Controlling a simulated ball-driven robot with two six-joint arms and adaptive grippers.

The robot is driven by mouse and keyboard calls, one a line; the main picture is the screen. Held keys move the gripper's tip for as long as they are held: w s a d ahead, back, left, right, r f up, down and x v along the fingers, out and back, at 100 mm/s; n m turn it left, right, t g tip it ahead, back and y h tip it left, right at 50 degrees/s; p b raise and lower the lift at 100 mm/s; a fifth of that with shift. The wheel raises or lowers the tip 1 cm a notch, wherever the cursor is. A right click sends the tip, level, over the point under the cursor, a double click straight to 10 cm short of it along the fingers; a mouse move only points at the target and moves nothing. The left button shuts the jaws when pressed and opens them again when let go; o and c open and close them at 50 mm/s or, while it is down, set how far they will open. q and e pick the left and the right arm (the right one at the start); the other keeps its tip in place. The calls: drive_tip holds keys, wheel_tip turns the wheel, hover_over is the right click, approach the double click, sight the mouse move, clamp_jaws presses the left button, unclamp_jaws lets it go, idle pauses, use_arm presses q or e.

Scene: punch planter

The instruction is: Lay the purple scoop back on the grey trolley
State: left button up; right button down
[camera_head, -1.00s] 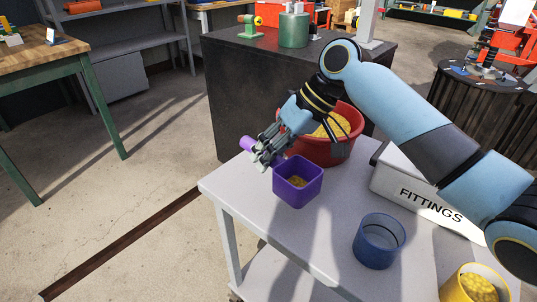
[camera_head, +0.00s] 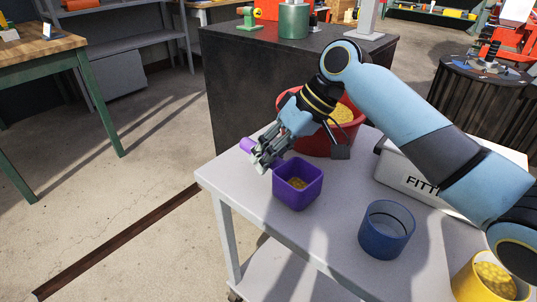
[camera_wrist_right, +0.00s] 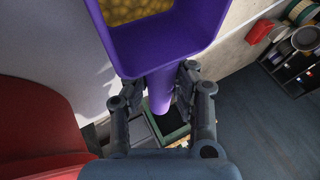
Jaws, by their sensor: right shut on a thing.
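My right gripper (camera_head: 264,156) is shut on the handle of the purple scoop (camera_head: 297,192), near the left edge of the grey trolley (camera_head: 332,222). The handle's end pokes out beyond the fingers. The scoop's square cup is upright and has yellow pieces in its bottom. It is over the trolley top; I cannot tell whether it touches. In the right wrist view, the scoop's cup (camera_wrist_right: 165,45) is at the top and its handle runs down between the fingers (camera_wrist_right: 165,100). My left gripper is not in view.
A red bowl (camera_head: 322,146) with yellow pieces stands behind the gripper. A white FITTINGS box (camera_head: 402,177), a blue cup (camera_head: 386,242) and a yellow container (camera_head: 470,285) with yellow pieces stand to the right. The trolley top between scoop and blue cup is clear.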

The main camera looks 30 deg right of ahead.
drive_tip(key=shift+f, duration=0.3)
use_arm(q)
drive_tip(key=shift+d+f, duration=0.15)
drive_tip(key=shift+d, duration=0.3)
use_arm(e)
drive_tip(key=shift+f, duration=0.15)
